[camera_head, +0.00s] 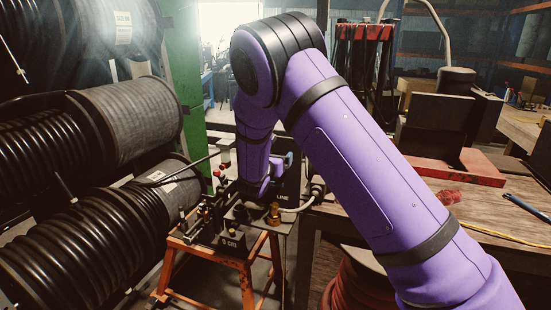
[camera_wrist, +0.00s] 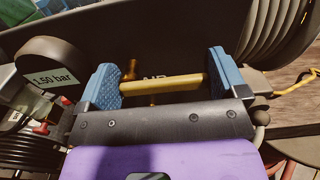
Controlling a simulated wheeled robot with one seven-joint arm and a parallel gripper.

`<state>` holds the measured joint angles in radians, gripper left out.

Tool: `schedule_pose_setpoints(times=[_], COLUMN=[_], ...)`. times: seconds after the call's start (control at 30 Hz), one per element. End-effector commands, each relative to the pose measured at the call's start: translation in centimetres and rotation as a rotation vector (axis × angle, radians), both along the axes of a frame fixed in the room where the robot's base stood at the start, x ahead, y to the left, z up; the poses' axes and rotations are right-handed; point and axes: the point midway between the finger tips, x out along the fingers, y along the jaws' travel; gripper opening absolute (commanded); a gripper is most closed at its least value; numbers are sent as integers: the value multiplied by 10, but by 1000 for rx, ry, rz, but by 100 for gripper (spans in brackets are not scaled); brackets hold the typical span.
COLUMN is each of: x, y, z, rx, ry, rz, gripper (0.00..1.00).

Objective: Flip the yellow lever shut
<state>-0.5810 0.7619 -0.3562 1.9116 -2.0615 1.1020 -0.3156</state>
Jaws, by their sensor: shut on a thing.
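The yellow lever (camera_wrist: 163,85) shows in the wrist view as a short bar running across between the two blue fingers. My gripper (camera_wrist: 165,84) is shut on it, one finger pad at each end of the bar. In the head view my gripper (camera_head: 284,166) is over the back of the crimper (camera_head: 228,238), partly behind my purple forearm. The lever cannot be made out there. A brass part (camera_wrist: 130,69) shows just behind the lever.
A display reading "1.50 bar" (camera_wrist: 54,78) is at the wrist view's left, near a red knob (camera_wrist: 40,128). Black hose reels (camera_head: 80,225) fill the head view's left. A wooden workbench (camera_head: 480,215) stands at the right. A green post (camera_head: 186,80) rises behind.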

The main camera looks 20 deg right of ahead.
Motion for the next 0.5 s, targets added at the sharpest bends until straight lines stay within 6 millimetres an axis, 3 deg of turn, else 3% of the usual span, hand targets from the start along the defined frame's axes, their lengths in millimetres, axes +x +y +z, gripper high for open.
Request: schedule_pose_setpoints(times=[0.1,0.13,0.17,0.5], x=[-1,-1,-1,-7], y=[-2,-2,-2,4], z=[-2,-2,-2,-1], rx=[-2,-2,-2,-1], ry=[5,5,5,2], rz=[-4,-4,-4,-1], gripper=[49,96,100,100])
